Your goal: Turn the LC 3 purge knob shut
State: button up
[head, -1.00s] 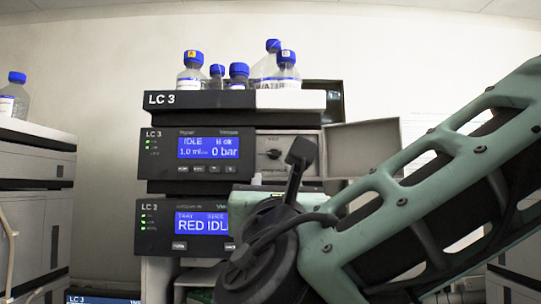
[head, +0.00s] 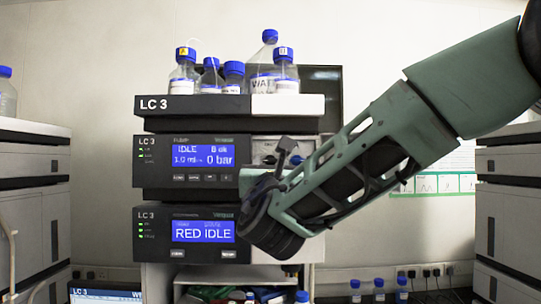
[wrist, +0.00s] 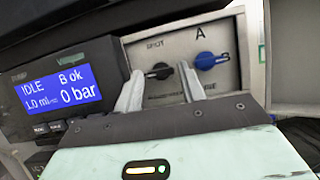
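The LC 3 pump module (head: 160,185) is in the middle of the head view, its screen reading IDLE and 0 bar. In the wrist view a dark knob (wrist: 159,72), under lettering that seems to read SHUT, sits on a pale panel, its bar roughly level. A blue knob (wrist: 205,60) marked A is to its right. My gripper (wrist: 161,69) is open, with one finger on each side of the dark knob in the picture. I cannot tell whether the fingers touch it.
Blue-capped bottles (head: 270,62) stand on top of the stack. The lower LC 3 module (head: 150,240) reads RED IDLE. A grey panel (wrist: 292,60) stands close on the right in the wrist view. Other instrument stacks flank at left (head: 35,170) and right (head: 512,200).

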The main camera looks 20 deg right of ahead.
jog(key=shift+w+d+r, duration=0.1)
jog(key=shift+w, duration=0.15)
jog(key=c, duration=0.7)
